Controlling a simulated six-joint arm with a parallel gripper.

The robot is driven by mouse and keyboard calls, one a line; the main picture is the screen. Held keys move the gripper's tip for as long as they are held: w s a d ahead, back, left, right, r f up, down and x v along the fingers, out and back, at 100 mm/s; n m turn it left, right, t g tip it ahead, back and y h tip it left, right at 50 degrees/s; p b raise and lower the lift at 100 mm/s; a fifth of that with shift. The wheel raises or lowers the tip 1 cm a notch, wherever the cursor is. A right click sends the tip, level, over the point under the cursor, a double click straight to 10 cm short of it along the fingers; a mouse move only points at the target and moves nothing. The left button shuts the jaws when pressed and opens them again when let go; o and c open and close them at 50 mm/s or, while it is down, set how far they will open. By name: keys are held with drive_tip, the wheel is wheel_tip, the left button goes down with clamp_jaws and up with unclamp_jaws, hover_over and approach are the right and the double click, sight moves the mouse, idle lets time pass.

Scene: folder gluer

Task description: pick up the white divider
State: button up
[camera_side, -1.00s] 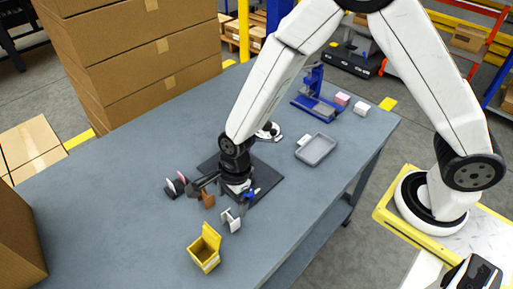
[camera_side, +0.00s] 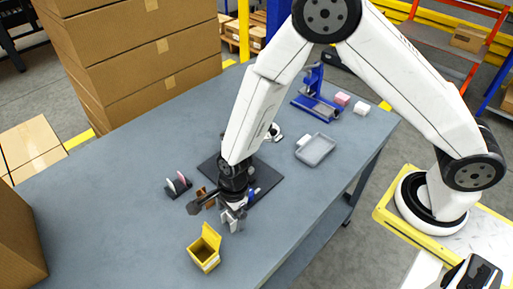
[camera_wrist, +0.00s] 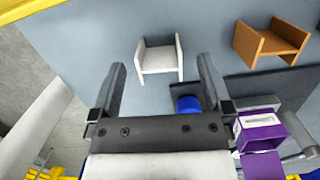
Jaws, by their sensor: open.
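The white divider (camera_wrist: 160,58) is a small H-shaped piece standing on the grey table. In the wrist view it lies ahead of my gripper (camera_wrist: 162,85), between the lines of the two open fingers and apart from them. In the side view my gripper (camera_side: 236,208) is low over the table, right at the white divider (camera_side: 233,222), and partly hides it. The fingers are empty. Whether they touch the divider cannot be told from the side.
A brown divider (camera_wrist: 271,41) stands right of the white one. A blue part (camera_wrist: 187,103) and a purple part (camera_wrist: 258,131) are near the right finger. A yellow open box (camera_side: 205,250) stands in front, a grey tray (camera_side: 315,150) behind to the right.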

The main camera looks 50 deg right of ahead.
drive_tip(key=shift+a+f, duration=0.1)
drive_tip(key=shift+f, duration=0.7)
drive_tip(key=c, duration=1.3)
